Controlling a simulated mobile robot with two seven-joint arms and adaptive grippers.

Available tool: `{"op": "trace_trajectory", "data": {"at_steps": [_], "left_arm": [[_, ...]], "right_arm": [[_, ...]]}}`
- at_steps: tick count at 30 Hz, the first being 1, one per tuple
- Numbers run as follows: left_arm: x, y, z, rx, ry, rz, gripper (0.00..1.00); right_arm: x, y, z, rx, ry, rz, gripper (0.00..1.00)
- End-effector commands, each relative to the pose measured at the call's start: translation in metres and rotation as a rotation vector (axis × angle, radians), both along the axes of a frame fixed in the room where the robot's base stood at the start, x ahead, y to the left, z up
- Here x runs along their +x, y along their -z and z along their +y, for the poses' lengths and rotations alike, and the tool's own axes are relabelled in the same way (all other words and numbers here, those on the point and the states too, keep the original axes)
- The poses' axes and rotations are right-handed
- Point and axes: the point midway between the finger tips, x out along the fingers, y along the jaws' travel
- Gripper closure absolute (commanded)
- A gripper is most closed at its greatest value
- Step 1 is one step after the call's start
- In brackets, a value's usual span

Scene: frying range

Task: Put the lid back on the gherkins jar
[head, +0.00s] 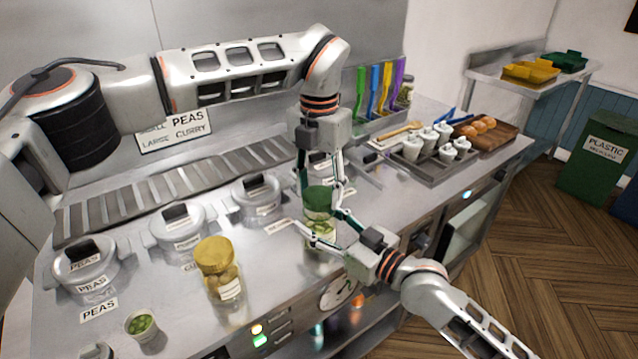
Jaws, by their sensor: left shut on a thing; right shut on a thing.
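The gherkins jar (320,236) is a clear glass jar with green contents, upright on the steel counter near its front edge. A green lid (319,198) is at the top of the jar; I cannot tell whether it is seated or just above the rim. My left gripper (321,188) points down from above and is shut on the green lid, one finger on each side. My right gripper (318,222) reaches in from the lower right and is shut around the jar's body. Its fingers partly hide the glass and the rim.
A yellow-lidded jar (217,268) stands to the left. Lidded pots (178,226) line the counter, with a small cup of peas (141,324) at front left. A tray (428,166) of white cups and a board (494,138) of buns are at right.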

Motion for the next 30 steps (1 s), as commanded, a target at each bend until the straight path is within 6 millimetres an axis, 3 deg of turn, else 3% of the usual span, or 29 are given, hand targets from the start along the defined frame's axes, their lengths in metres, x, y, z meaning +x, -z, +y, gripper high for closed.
{"op": "trace_trajectory", "data": {"at_steps": [30], "left_arm": [[0.0,0.0111,0.0002,0.001,-0.001,-0.001,0.65]], "right_arm": [[0.0002,-0.0004,-0.0002,0.001,0.0,-0.001,0.86]]}}
